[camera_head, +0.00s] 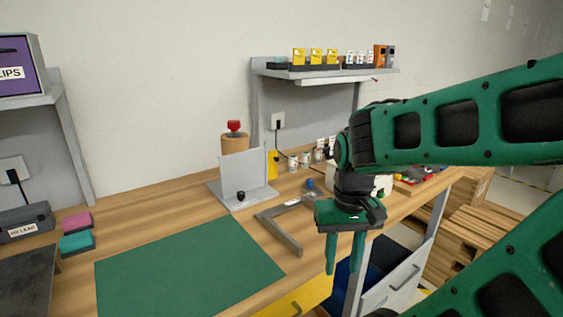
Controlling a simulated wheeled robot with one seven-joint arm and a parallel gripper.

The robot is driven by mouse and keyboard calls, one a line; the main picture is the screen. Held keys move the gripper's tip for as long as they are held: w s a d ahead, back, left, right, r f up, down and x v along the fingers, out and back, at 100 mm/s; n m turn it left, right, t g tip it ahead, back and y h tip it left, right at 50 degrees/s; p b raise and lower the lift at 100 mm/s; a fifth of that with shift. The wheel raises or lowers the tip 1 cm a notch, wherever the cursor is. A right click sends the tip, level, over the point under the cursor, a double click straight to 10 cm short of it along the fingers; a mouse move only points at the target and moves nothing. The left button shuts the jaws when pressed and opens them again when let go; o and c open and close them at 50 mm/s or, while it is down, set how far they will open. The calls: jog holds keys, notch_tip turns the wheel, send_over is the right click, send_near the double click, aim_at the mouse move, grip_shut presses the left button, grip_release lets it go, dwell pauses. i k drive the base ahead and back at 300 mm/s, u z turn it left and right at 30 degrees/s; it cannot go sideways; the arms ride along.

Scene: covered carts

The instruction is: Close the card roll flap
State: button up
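No flap is clearly marked as the card roll flap. A brown roll-like cylinder (234,144) with a red top stands on the bench by the wall. A light grey upright panel (246,172) stands in front of it and hides its lower part. The panel rises from a grey base plate (222,194) with a black knob (240,196) at the front. I cannot tell whether this panel is the flap. My gripper (343,268) is right of the panel and well apart from it. It points down, its two green fingers apart and empty.
A grey angled bar (285,232) lies on the bench between the panel and my gripper. A green mat (185,268) lies clear at the left front. A drawer with a grey front (397,284) stands open below my gripper. A grey shelf (330,74) hangs behind.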

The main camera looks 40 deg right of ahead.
aim_at(273, 158)
jog(key=u, duration=1.4)
jog(key=k, duration=1.55)
jog(key=z, duration=1.4)
jog(key=i, duration=1.1)
jog(key=z, duration=0.05)
